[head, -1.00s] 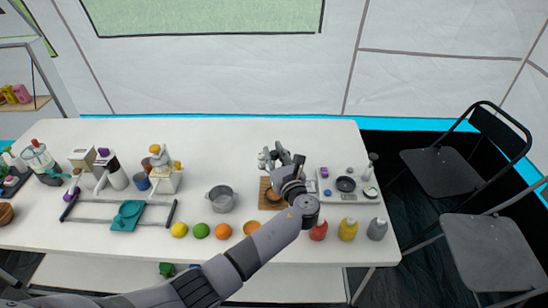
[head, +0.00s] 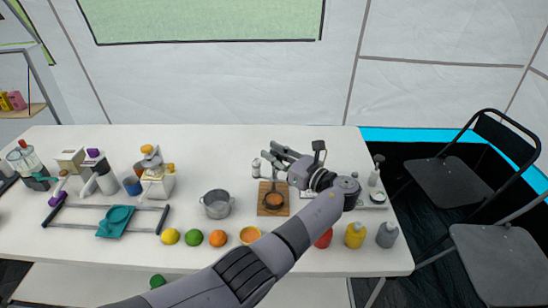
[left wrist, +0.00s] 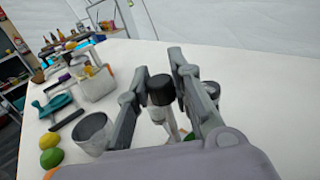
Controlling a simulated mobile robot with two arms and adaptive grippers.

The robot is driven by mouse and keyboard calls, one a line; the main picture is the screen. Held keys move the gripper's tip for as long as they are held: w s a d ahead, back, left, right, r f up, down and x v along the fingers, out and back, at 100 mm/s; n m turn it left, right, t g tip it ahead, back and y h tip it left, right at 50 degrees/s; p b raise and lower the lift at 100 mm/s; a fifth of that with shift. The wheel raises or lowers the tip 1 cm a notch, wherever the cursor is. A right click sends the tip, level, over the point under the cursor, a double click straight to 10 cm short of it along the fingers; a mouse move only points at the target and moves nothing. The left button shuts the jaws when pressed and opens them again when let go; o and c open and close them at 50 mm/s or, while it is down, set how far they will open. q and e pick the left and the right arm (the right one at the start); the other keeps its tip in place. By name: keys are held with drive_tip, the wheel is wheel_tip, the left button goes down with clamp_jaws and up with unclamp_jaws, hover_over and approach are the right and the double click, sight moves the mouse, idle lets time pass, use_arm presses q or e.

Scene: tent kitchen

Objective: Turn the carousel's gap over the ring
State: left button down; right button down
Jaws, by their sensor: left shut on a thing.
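My left gripper (head: 276,157) is above the table, behind a small wooden board (head: 264,209). In the left wrist view, its two fingers (left wrist: 155,88) are shut on a black-topped piece (left wrist: 160,84) with a pale grey stem below. A dark, round, ring-like piece (head: 274,201) with a brown middle lies on the board; I cannot tell if it is the task's ring. I cannot make out a carousel or its gap for sure; the gripper hides part of this area. A small grey upright piece (head: 256,168) stands left of the fingers. My right gripper is not in view.
A grey pot (head: 217,204) stands left of the board. Fruits, with a lime (head: 194,239) among them, and bottles, one yellow (head: 355,235), line the front. A grey frame with a teal piece (head: 115,222) lies left. The table's back middle (head: 220,150) is clear.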

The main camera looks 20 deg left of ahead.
use_arm(q)
drive_tip(key=c, duration=1.4)
unclamp_jaws()
drive_tip(key=shift+r, duration=0.15)
wheel_tip(320, 180, up, 10)
drive_tip(key=shift+f, duration=0.1)
